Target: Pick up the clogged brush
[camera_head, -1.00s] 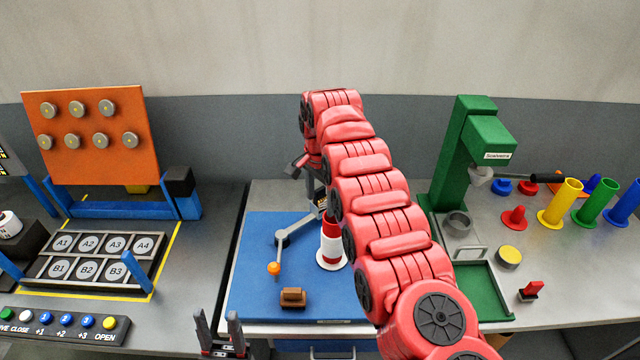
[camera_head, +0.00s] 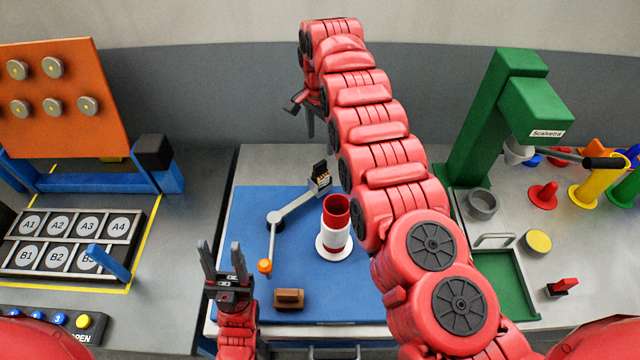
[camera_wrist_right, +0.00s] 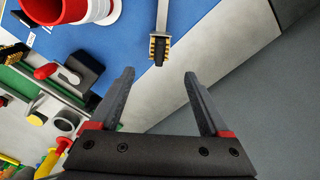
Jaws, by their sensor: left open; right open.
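A dark brush head with yellowish bristles (camera_head: 321,176) is at the far end of a jointed grey arm (camera_head: 295,205) on the blue mat (camera_head: 250,225). It also shows in the right wrist view (camera_wrist_right: 160,48), just beyond my fingertips. I cannot tell whether it is clogged. My right gripper (camera_head: 302,114) is open and empty, above and behind the brush head; it also shows in the right wrist view (camera_wrist_right: 159,76). My left gripper (camera_head: 221,258) is open and empty near the mat's front left corner, pointing up. A brown block (camera_head: 289,299) lies on the mat's front part.
A red and white cylinder (camera_head: 335,232) stands on a white base beside the brush arm. The arm has an orange knob (camera_head: 264,266) at its near end. A green press (camera_head: 490,130) stands at right. An A1–B3 rack (camera_head: 140,235) and an orange board (camera_head: 65,110) are at left.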

